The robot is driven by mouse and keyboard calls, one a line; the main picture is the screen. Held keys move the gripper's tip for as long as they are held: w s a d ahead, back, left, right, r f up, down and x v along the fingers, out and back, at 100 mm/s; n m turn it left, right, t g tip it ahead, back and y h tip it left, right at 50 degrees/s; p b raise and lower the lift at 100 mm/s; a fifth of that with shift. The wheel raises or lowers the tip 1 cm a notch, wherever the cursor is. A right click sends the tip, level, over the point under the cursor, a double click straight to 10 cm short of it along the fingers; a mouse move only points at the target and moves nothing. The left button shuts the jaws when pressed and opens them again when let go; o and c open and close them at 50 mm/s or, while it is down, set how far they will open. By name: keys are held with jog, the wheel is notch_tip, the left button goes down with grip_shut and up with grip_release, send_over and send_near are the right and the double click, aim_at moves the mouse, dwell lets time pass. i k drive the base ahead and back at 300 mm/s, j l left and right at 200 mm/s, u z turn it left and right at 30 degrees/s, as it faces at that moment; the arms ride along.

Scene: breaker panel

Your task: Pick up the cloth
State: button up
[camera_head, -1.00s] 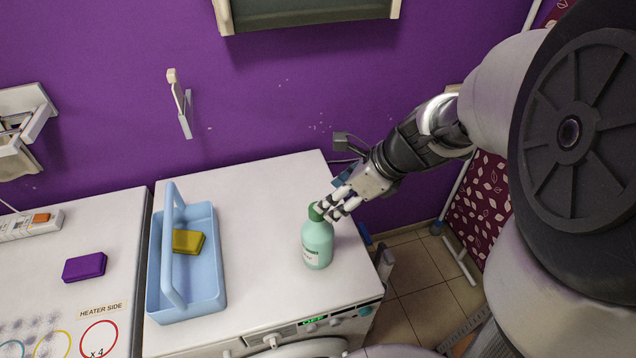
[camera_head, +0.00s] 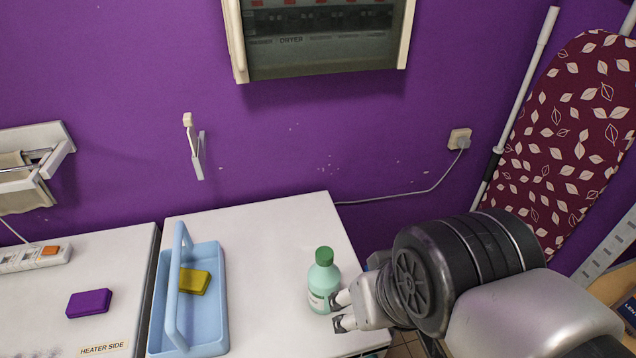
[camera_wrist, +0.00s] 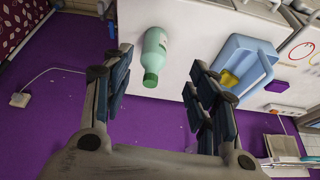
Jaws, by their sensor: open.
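A beige cloth (camera_head: 28,195) appears to hang from a white wall rack at the far left, partly cut off by the picture edge. The rack area also shows at the lower right of the wrist view. My gripper (camera_head: 338,311) is open at the right side of a green bottle (camera_head: 324,280), far to the right of the cloth. In the wrist view the bottle (camera_wrist: 155,55) shows ahead of and between the spread fingers (camera_wrist: 157,75), with gaps on both sides. Nothing is held.
A light blue caddy (camera_head: 209,325) with a yellow block (camera_head: 194,281) stands left of the bottle on the white appliance top (camera_head: 262,240). A purple block (camera_head: 89,303) and a power strip (camera_head: 35,257) lie further left. A breaker panel (camera_head: 320,40) hangs above.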

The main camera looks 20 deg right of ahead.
aim_at(83, 303)
jog(key=u, duration=1.55)
